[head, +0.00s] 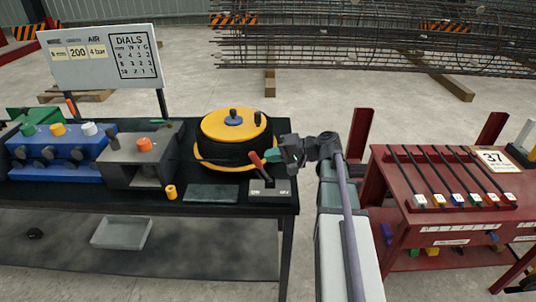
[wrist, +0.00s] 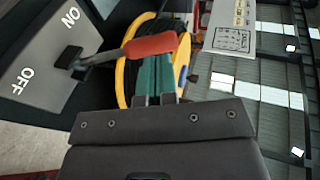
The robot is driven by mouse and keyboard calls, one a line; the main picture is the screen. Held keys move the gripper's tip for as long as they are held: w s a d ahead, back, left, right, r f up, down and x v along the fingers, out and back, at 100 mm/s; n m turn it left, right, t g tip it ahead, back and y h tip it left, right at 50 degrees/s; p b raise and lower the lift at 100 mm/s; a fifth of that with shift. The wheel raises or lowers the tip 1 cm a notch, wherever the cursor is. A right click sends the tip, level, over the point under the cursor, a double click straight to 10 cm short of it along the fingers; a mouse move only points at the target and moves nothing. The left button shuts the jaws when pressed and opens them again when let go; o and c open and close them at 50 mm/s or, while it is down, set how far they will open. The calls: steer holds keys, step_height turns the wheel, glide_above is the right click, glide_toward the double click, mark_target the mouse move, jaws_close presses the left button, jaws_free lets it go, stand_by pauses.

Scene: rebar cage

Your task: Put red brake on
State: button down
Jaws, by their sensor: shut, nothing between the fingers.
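The red brake lever (head: 257,161) stands on a small grey box (head: 270,188) at the right front of the black table. In the head view it tilts up and left from the box. The wrist view shows its red handle (wrist: 150,45) and the box face (wrist: 45,50) marked ON and OFF, with the lever's foot between the marks. My gripper (head: 273,155) has green fingers, shut and empty, close beside the handle. In the wrist view the fingers (wrist: 163,72) overlap the handle's lower edge; I cannot tell whether they touch it.
A yellow-topped black turntable (head: 225,126) stands just behind the lever. A grey box with an orange knob (head: 144,145), a blue fixture (head: 60,155) and a dials board (head: 100,58) are at the left. A red rack of rods (head: 450,190) stands right of my arm.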

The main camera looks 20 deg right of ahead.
steer(key=p+v, duration=0.4)
steer(key=v, duration=0.7)
steer(key=shift+r, duration=0.45)
steer(key=s+a+f+n+g+h, duration=0.1)
steer(key=s+a+f+g+h, duration=0.55)
steer(key=f, duration=0.35)
steer(key=s+a+f+n+g+h, duration=0.1)
steer(key=a+n+h, duration=0.3)
steer(key=a, duration=1.1)
steer(key=shift+s+a+n+g, duration=0.3)
steer(key=shift+s+n+g, duration=0.15)
steer(key=shift+n, duration=0.35)
steer(key=shift+f+h, duration=0.1)
steer(key=shift+h, duration=0.15)
